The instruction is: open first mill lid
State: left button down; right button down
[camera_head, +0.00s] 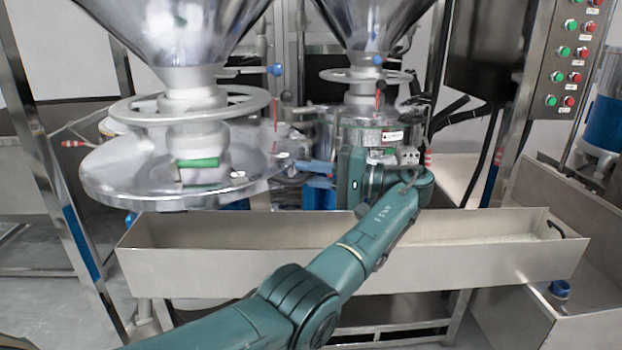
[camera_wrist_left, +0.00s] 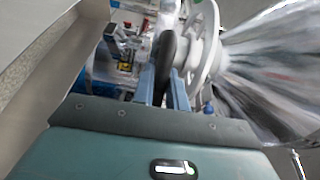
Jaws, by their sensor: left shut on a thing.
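The nearer mill's round metal lid (camera_head: 130,182) is on the left in the head view, under a steel cone hopper (camera_head: 185,30) and a ring handwheel (camera_head: 190,107). The handwheel also shows in the wrist view (camera_wrist_left: 208,45). My left gripper (camera_head: 312,167) is at the right of this lid, its blue fingers pointing left. In the wrist view the fingers (camera_wrist_left: 164,90) are shut on a dark handle (camera_wrist_left: 166,52). I cannot tell from the head view how the lid sits on its mill body. My right gripper is not in view.
A second mill (camera_head: 375,125) with its hopper (camera_head: 375,20) stands behind my left wrist. A long steel trough (camera_head: 200,255) runs in front of the mills, below my arm. A button panel (camera_head: 575,55) and steel frame posts are on the right.

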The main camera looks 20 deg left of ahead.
pick_arm(q)
jog(key=shift+w+d, duration=0.25)
jog(key=shift+w, duration=0.05)
jog(key=c, duration=1.5)
grip_release()
jog(key=shift+o, duration=0.2)
